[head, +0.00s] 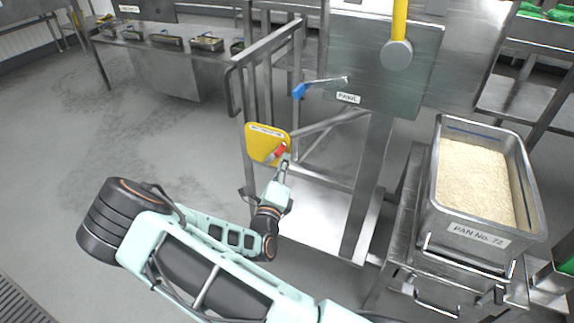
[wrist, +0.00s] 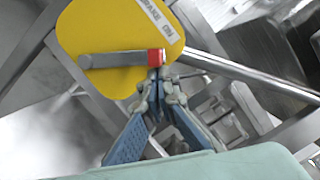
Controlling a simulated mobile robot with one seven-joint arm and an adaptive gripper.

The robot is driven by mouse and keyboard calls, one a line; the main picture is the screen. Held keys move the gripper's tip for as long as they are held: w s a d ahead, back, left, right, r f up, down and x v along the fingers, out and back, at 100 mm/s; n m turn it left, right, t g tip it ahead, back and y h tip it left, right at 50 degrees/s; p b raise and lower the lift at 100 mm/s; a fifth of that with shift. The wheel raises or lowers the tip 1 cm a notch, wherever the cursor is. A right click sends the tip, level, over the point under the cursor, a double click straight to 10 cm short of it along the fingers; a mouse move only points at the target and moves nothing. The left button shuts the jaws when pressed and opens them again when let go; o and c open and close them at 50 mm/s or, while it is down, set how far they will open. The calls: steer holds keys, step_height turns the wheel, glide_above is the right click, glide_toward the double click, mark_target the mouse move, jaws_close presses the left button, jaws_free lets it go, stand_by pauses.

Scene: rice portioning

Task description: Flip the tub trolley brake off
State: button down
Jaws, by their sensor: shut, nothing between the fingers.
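The brake is a yellow rounded plate (head: 258,139) on the steel trolley frame in the head view. The plate (wrist: 105,35) fills the upper left of the wrist view and has a white label that seems to start with BRAKE. A grey lever (wrist: 115,60) with a red end (wrist: 156,56) lies across the plate; the red end (head: 281,150) also shows in the head view. My gripper (wrist: 157,76) is shut and empty, its fingertips right by the red end. I cannot tell whether they touch it. The gripper (head: 286,160) partly hides the plate's right edge.
A blue-handled lever (head: 300,91) and a steel panel marked PAWL (head: 380,60) stand above and to the right. A rice-filled pan marked No. 72 (head: 440,225) sits at the right. Frame bars (head: 325,125) run close behind the plate. The floor (head: 150,130) at left is clear.

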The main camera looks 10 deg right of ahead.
mark_target(276, 152)
steer(key=shift+w+a+r+n+p, duration=0.15)
steer(key=shift+r+n+p, duration=0.15)
steer(key=shift+p, duration=0.55)
steer(key=shift+a+r+p, duration=0.1)
steer(key=shift+r+p, duration=0.05)
steer(key=shift+p, duration=0.2)
steer(key=r+n+p, duration=0.1)
steer(key=p, duration=0.1)
steer(key=w+a+r+n+p, duration=0.1)
steer(key=p, duration=0.2)
steer(key=shift+a+n+g+y, duration=0.25)
steer(key=shift+n+g+y, duration=0.05)
steer(key=shift+y, duration=0.1)
steer(key=w+a+n+g+p, duration=0.2)
steer(key=w+a+n+p, duration=0.4)
steer(key=a+n+p, duration=0.1)
steer(key=shift+w+a+r+n+p, duration=0.15)
steer(key=shift+a+n+p, duration=0.25)
steer(key=shift+a+p, duration=0.35)
steer(key=shift+a, duration=0.15)
